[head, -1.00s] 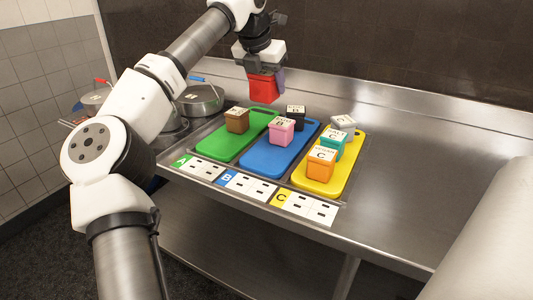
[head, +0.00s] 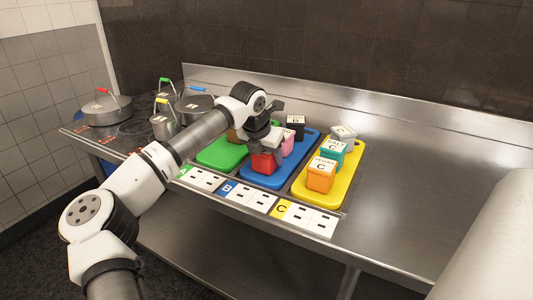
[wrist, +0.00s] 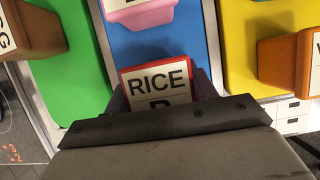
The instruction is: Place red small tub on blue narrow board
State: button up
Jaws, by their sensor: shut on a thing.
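The red small tub (head: 264,163) is in my gripper (head: 266,152), low over the front part of the blue narrow board (head: 256,181). In the wrist view its white top label (wrist: 158,82) reads RICE, with a second line partly hidden by my gripper. My gripper is shut on the tub. The blue board (wrist: 160,42) shows beyond and beside the tub in the wrist view. I cannot tell whether the tub's base touches the board. A pink tub (head: 287,142) stands farther back on the blue board, and a black tub (head: 295,124) is behind it.
The green board (head: 217,155) is at left with a brown tub (wrist: 36,30). The yellow board (head: 315,190) is at right with orange (head: 320,175) and teal (head: 333,153) tubs and a white one behind. Label cards (head: 245,195) line the front edge. Pots (head: 105,108) stand far left.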

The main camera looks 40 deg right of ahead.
jog(key=shift+f, duration=0.2)
jog(key=o, duration=1.1)
jog(key=shift+r, duration=0.2)
